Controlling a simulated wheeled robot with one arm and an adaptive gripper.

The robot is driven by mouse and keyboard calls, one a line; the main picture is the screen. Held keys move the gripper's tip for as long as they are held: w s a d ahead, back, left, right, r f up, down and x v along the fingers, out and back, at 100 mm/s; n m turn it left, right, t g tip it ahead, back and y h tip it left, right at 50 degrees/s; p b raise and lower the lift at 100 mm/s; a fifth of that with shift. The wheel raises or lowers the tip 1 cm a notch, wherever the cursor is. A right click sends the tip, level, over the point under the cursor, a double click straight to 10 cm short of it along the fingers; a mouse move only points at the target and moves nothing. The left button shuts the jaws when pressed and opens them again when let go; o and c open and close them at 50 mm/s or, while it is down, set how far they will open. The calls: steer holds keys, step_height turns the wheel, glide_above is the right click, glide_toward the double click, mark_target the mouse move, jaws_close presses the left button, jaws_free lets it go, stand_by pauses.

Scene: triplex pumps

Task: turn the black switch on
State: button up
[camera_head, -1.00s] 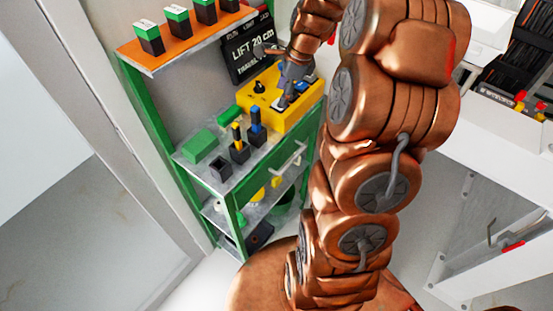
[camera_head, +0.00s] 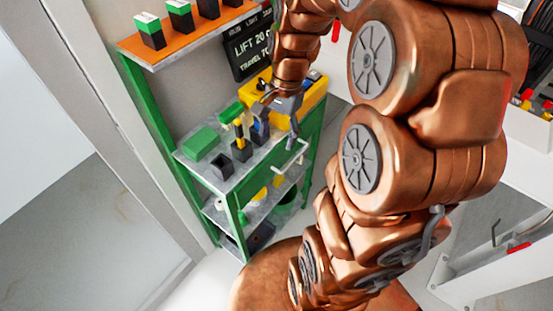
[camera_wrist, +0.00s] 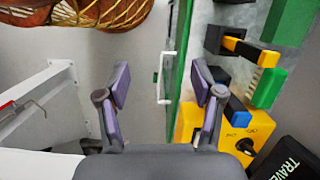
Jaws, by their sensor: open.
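A yellow box (camera_head: 313,94) stands at the right end of the green-framed shelf's top, partly hidden behind my gripper. In the wrist view the yellow box (camera_wrist: 262,124) is at the lower right, with a round black knob (camera_wrist: 246,146) on its face; the knob's setting is too small to read. My gripper (camera_head: 280,115) is open and empty, in front of the box and near the shelf's front edge. In the wrist view its fingers (camera_wrist: 160,88) are wide apart, with the knob outside them to the lower right.
Black holders with a yellow-handled tool (camera_head: 240,143) and a blue-handled tool (camera_head: 260,125) stand left of my gripper. A green block (camera_head: 200,142) lies farther left. A white handle (camera_wrist: 167,77) runs along the shelf front between my fingers. A black sign (camera_head: 247,46) is behind.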

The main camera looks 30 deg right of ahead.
steer(key=s+a+n+g+b, duration=0.1)
steer(key=s+a+n, duration=0.3)
steer(key=s+n, duration=0.1)
steer(key=shift+s+a+h, duration=0.2)
steer(key=shift+s+h, duration=0.2)
steer(key=shift+s, duration=0.25)
steer(key=s+a+r+n+h, duration=0.1)
steer(key=s+a+n, duration=0.2)
steer(key=s+n, duration=0.5)
steer(key=s, duration=0.3)
steer(key=shift+s+a+r+h, duration=0.15)
steer(key=shift+a+r+h, duration=0.15)
steer(key=shift+a+r, duration=0.1)
